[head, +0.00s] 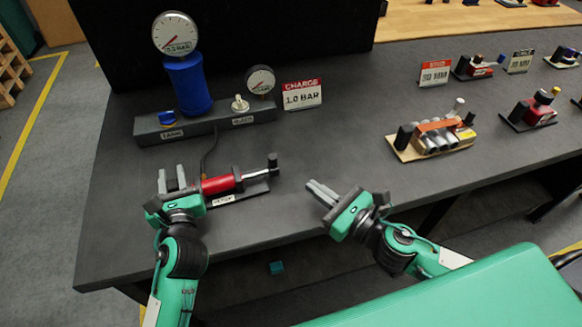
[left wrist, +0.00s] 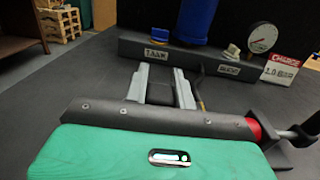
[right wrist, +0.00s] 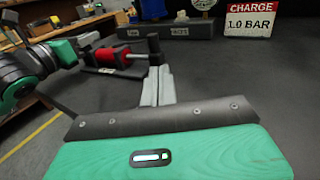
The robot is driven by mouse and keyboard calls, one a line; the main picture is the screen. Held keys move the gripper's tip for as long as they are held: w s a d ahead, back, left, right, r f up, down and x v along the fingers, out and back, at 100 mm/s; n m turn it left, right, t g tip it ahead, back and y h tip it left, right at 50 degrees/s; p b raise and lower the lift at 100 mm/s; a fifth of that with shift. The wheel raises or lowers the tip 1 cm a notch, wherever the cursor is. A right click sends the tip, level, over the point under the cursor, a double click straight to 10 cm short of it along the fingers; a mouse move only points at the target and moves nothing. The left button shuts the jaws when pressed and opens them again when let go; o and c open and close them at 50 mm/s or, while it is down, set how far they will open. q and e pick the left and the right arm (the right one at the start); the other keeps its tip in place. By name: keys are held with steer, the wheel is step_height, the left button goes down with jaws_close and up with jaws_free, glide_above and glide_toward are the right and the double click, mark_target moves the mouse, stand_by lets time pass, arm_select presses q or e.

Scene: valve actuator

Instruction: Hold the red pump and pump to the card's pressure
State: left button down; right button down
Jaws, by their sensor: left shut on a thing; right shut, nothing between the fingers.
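The red pump (head: 217,185) lies on its dark base at the front left of the bench. Its rod runs right to a black upright handle (head: 272,161). My left gripper (head: 172,179) is at the pump's left end, its fingers shut on a dark part of it that shows in the left wrist view. The card (head: 302,95) reads CHARGE 1.0 BAR. The large gauge (head: 175,33) sits on the blue tank (head: 187,84); its small digits are not clearly legible. My right gripper (head: 323,192) is shut and empty, right of the handle and apart from it.
A grey manifold (head: 225,116) behind the pump carries a blue tank valve (head: 167,118), a pale valve knob (head: 239,103) and a small gauge (head: 261,80). A hose runs from it toward the pump. Several valve assemblies stand at the right. The bench between is clear.

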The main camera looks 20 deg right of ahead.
mark_target(276, 162)
arm_select(q)
steer(key=shift+d+f, duration=0.1)
steer(key=shift+f, duration=0.15)
arm_select(e)
steer(key=d+n+g+y, duration=0.1)
steer(key=d+y, duration=0.1)
steer(key=s+d+n+g+y, duration=0.1)
steer(key=d+n+g+y, duration=0.1)
steer(key=d, duration=0.1)
steer(key=shift+d+r, duration=0.1)
steer(key=shift+d, duration=0.1)
steer(key=shift+s+d+r+n+g+y, duration=0.2)
steer(key=shift+d+r+n+g+y, duration=0.1)
steer(key=shift+d+g, duration=0.1)
steer(key=shift+x, duration=6.95)
steer(key=a, duration=0.5)
steer(key=shift+s+a, duration=0.15)
arm_select(q)
steer(key=shift+s+d, duration=0.1)
steer(key=shift+d, duration=0.05)
arm_select(e)
steer(key=shift+s+a, duration=0.1)
steer(key=shift+a, duration=0.1)
steer(key=shift+s, duration=0.15)
